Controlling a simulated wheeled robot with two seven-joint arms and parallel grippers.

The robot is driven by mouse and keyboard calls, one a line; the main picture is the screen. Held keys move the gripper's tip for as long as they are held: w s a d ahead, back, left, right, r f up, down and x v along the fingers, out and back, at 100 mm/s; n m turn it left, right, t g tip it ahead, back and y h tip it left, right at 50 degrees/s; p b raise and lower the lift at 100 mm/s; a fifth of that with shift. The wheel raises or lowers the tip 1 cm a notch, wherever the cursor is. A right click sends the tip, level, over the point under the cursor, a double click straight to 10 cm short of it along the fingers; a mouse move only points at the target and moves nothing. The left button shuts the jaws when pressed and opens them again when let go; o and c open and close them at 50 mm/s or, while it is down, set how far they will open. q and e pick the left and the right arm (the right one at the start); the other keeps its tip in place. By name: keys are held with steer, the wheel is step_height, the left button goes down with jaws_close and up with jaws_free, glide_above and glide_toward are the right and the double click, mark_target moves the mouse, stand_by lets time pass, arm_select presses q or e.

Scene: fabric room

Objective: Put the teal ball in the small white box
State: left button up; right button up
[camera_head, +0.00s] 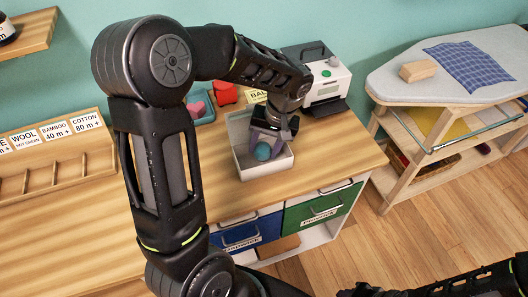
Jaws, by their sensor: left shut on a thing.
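The teal ball (263,151) is at the small white box (268,170), between the fingers of my left gripper (264,147). The gripper reaches down over the box from above and is shut on the ball. The ball appears inside or just above the front part of the box; I cannot tell whether it touches the box floor. The gripper hides part of the box's inside. My right arm shows at the bottom right edge; I cannot make out its gripper's fingertips.
A white machine (325,82) stands behind the box. A teal tray (200,106) with red and pink pieces is behind left. A labelled wooden rack (60,160) is at the left. Blue (250,233) and green (315,208) drawers sit below. An ironing board (400,85) is at the right.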

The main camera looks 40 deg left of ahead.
mark_target(264, 155)
arm_select(q)
steer(key=shift+d+x, duration=0.25)
steer(key=shift+x, duration=1.05)
steer(key=shift+w+f, duration=0.15)
steer(key=shift+f, duration=0.2)
steer(key=o, duration=1.3)
steer(key=shift+r, duration=0.15)
steer(key=shift+r, duration=0.1)
steer(key=v, duration=1.2)
